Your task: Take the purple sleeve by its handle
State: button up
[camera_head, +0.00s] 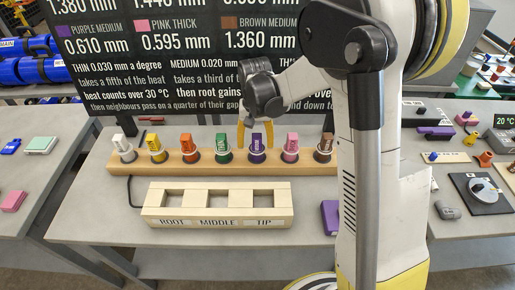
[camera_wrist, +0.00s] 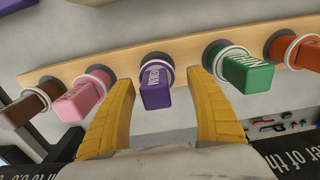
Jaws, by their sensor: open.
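The purple sleeve (camera_head: 257,147) stands in the wooden rack (camera_head: 122,166), between the green sleeve (camera_head: 223,147) and the pink sleeve (camera_head: 291,147). In the wrist view its purple handle (camera_wrist: 156,92) points toward the camera, with a pale ring around its base. My gripper (camera_head: 255,132) is above the rack at the purple sleeve. In the wrist view its yellow fingers (camera_wrist: 163,88) are apart, one on each side of the purple handle, with visible gaps. The right finger is close to the green handle (camera_wrist: 247,73), and the left one is near the pink handle (camera_wrist: 84,100).
White, yellow, orange and brown sleeves (camera_head: 324,147) also stand in the rack. A wooden block (camera_head: 217,221) marked ROOT, MIDDLE, TIP lies in front with empty square recesses. A purple block (camera_head: 330,217) lies right of it. A dark sign board (camera_head: 180,60) stands behind.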

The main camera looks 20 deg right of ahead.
aim_at(257, 153)
jog(key=f+b, duration=0.1)
jog(key=f, duration=0.1)
jog(key=f+b, duration=0.1)
jog(key=f, duration=0.2)
jog(key=shift+d+f, duration=0.2)
jog(key=shift+f, duration=0.1)
jog(key=shift+s+r, duration=0.1)
jog(key=c, duration=1.3)
